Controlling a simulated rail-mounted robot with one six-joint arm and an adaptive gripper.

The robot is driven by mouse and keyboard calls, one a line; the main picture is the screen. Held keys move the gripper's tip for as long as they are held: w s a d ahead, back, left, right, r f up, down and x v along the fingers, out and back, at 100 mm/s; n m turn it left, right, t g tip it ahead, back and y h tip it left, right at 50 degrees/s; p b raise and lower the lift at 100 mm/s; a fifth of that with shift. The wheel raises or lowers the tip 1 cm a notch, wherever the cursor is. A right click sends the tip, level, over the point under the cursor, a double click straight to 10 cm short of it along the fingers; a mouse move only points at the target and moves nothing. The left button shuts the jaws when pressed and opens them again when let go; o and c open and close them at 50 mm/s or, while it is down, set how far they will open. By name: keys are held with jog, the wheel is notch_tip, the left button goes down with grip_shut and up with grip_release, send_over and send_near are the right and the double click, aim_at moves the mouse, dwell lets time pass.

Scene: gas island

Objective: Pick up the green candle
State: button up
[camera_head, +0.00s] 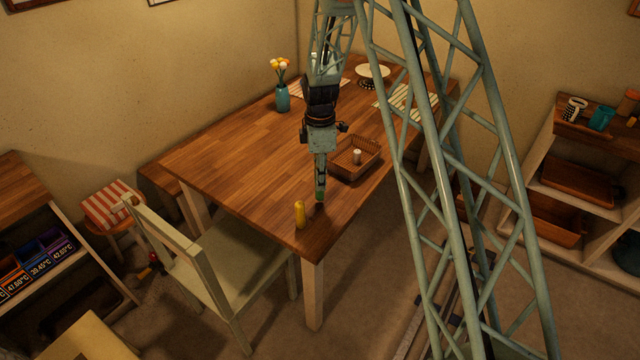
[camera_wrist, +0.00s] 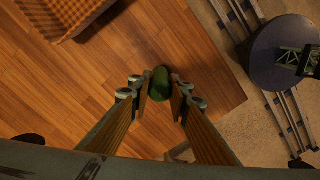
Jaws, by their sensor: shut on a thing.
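The green candle (camera_wrist: 160,84) stands between the fingers of my gripper (camera_wrist: 161,92) in the wrist view, near the table's corner. The fingers are shut on it, one on each side. In the head view my gripper (camera_head: 320,190) points down over the front part of the wooden table (camera_head: 235,150), and only a little of the green candle (camera_head: 320,197) shows at its tips. Whether the candle touches the table is hard to tell.
A yellow candle (camera_head: 299,214) stands close by at the table edge. A wicker basket (camera_head: 343,172) with a small white candle (camera_head: 357,156) sits behind to the right. A blue vase with flowers (camera_head: 282,97) stands farther back. A pale chair (camera_head: 225,262) is at the front left. The table's left half is clear.

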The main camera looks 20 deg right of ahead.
jog(key=shift+r, duration=0.5)
jog(key=shift+s, duration=0.25)
jog(key=s+r, duration=0.1)
jog(key=s, duration=1.4)
jog(key=shift+s+a+r, duration=0.2)
jog(key=shift+a+r, duration=0.05)
jog(key=shift+a, duration=0.2)
jog(key=w+r+m, duration=0.5)
jog(key=w+m, duration=0.4)
jog(key=m, duration=0.7)
jog(key=shift+d+m, duration=0.3)
jog(key=shift+d, duration=0.1)
jog(key=shift+w, duration=0.1)
